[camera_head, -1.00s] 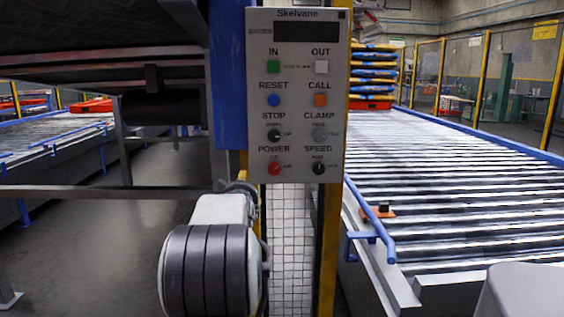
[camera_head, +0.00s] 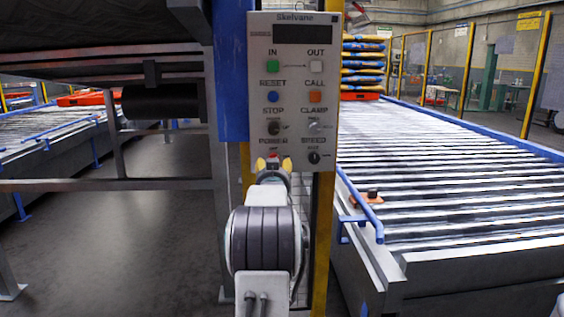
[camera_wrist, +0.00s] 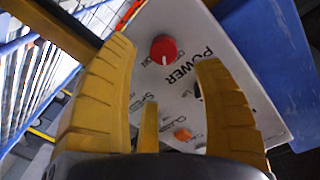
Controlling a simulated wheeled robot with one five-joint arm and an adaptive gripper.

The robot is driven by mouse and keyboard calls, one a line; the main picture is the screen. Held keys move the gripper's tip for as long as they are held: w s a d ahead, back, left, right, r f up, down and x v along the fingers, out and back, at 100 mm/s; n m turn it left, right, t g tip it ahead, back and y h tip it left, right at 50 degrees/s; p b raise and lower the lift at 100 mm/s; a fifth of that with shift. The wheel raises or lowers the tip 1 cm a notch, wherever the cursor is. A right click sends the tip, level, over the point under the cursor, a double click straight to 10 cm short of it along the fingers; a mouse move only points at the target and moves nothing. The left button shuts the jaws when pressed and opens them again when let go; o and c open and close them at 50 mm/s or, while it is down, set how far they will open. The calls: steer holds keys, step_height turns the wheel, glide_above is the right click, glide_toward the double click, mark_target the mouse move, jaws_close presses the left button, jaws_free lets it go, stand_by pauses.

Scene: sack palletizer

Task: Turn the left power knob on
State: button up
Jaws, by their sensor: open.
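The grey control panel (camera_head: 293,75) stands upright on a post ahead. Its red round power knob (camera_wrist: 163,48) shows in the wrist view beside the tilted "POWER" label, with a pale pointer line on its face. In the head view the knob is mostly hidden behind my gripper (camera_head: 272,164), just under the "POWER" label. In the wrist view my yellow-fingered gripper (camera_wrist: 165,52) is open and empty, with the knob between the fingertips in the picture. I cannot tell how far the tips are from the panel face.
The black speed knob (camera_head: 314,157) is right of the power knob, and the stop switch (camera_head: 273,128) is above it. A blue column (camera_head: 232,70) is left of the panel. A roller conveyor (camera_head: 430,180) with a blue rail runs on the right. Open floor lies left.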

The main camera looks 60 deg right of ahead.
steer(key=shift+w+d+r+m, duration=0.1)
steer(key=shift+w+d+m, duration=0.5)
steer(key=shift+d, duration=0.5)
steer(key=shift+w+d+r+m, duration=0.1)
steer(key=shift+w+d+m, duration=0.45)
steer(key=shift+d, duration=0.5)
steer(key=shift+w+d+r+m, duration=0.1)
steer(key=shift+w+d+m, duration=0.5)
steer(key=shift+d, duration=0.5)
steer(key=shift+w, duration=0.1)
